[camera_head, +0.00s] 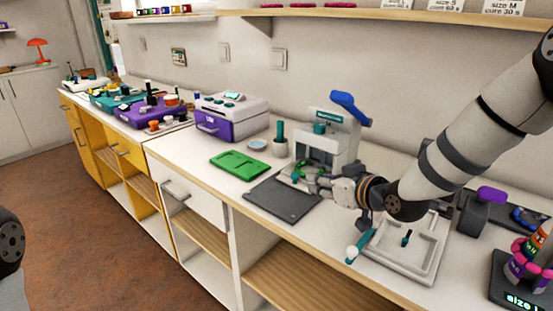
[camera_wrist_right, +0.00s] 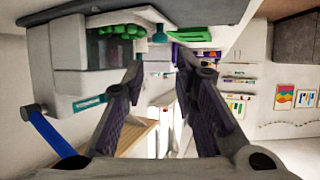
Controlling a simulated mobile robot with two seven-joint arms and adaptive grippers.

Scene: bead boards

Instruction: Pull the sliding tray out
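The press (camera_head: 328,140) is a white and teal machine with a raised blue lever (camera_head: 349,105). Its tray, low at the front and carrying green pieces, is partly hidden behind my right gripper in the head view. My right gripper (camera_head: 308,180) is at the front of the press, by this tray. In the right wrist view the press body (camera_wrist_right: 75,65) fills the upper left, with a row of green pieces (camera_wrist_right: 120,30) near the top. The purple-padded fingers (camera_wrist_right: 160,68) stand apart with nothing seen between them. Contact with the tray cannot be told. My left gripper is not in view.
A dark mat (camera_head: 284,199) lies before the press, with a green tray (camera_head: 239,164) to its left. A purple and white box (camera_head: 231,117) stands farther left. A white frame tray (camera_head: 408,247) lies under my right arm. A shelf (camera_head: 400,13) overhangs the back.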

